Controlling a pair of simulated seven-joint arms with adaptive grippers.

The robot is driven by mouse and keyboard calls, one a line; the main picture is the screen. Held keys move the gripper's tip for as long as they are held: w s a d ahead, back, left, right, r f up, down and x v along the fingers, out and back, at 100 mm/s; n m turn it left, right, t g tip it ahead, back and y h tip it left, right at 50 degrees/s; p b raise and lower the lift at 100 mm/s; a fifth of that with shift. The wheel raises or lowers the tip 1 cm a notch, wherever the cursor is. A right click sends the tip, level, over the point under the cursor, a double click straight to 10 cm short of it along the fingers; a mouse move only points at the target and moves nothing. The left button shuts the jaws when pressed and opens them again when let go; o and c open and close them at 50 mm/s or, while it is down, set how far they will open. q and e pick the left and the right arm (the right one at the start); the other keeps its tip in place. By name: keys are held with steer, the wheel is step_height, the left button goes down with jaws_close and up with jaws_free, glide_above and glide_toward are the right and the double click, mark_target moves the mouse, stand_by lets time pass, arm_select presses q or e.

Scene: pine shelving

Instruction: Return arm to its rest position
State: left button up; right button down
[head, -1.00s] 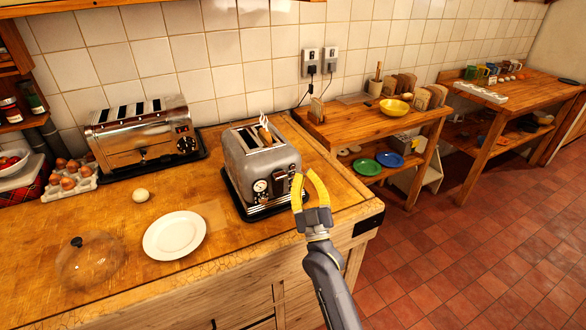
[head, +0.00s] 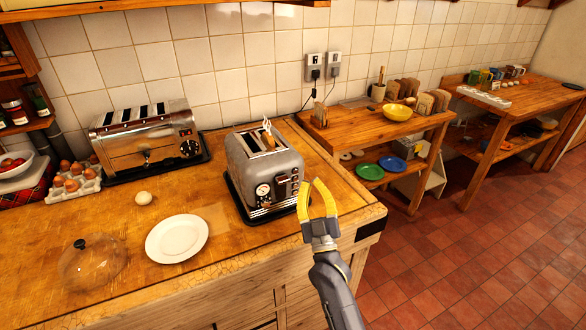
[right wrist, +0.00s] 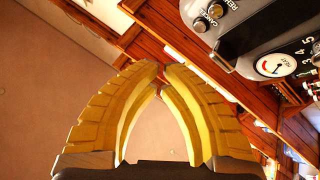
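My right gripper (head: 311,183) has yellow curved fingers and is in front of the grey toaster (head: 264,169), at the counter's right front corner. Its fingertips nearly meet, with nothing visible between them. The right wrist view also shows the empty fingers (right wrist: 161,67), with the toaster's dial and buttons (right wrist: 270,64) at the upper right, apart from them. My left gripper is not in view.
The wooden counter (head: 205,285) holds a white plate (head: 177,239), a glass dome (head: 92,264), an egg (head: 143,198), and a chrome toaster (head: 147,139). Low shelving (head: 365,125) with a yellow bowl (head: 397,112) stands to the right. The tiled floor (head: 480,245) in front is clear.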

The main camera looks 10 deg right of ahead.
steer(key=s+d+f+n+g+y, duration=0.1)
steer(key=s+f+n+g, duration=0.1)
steer(key=s+f+g, duration=0.6)
steer(key=s+d+f+n+g, duration=0.15)
steer(key=s+f, duration=0.25)
steer(key=f, duration=0.7)
steer(key=s+d+f+g+h, duration=0.2)
steer(key=s+d+g, duration=0.1)
steer(key=s, duration=0.4)
steer(key=s+d+f+g+h, duration=0.1)
steer(key=s+d+f+g, duration=0.25)
steer(key=s, duration=0.25)
steer(key=s+d+f+g+h, duration=0.2)
steer(key=s+d, duration=0.1)
steer(key=s, duration=0.4)
steer(key=s+a+f+g+y, duration=0.1)
steer(key=a+f, duration=0.2)
steer(key=f, duration=1.3)
steer(key=s+a+f+g+y, duration=0.2)
steer(key=f, duration=1.3)
steer(key=s+f+m+g+y, duration=0.1)
steer(key=s+f+m+g, duration=0.1)
steer(key=s+f, duration=1.8)
steer(key=shift+s+f+m+g, duration=0.2)
steer(key=shift+s+m+g, duration=0.1)
steer(key=shift+s+m, duration=0.5)
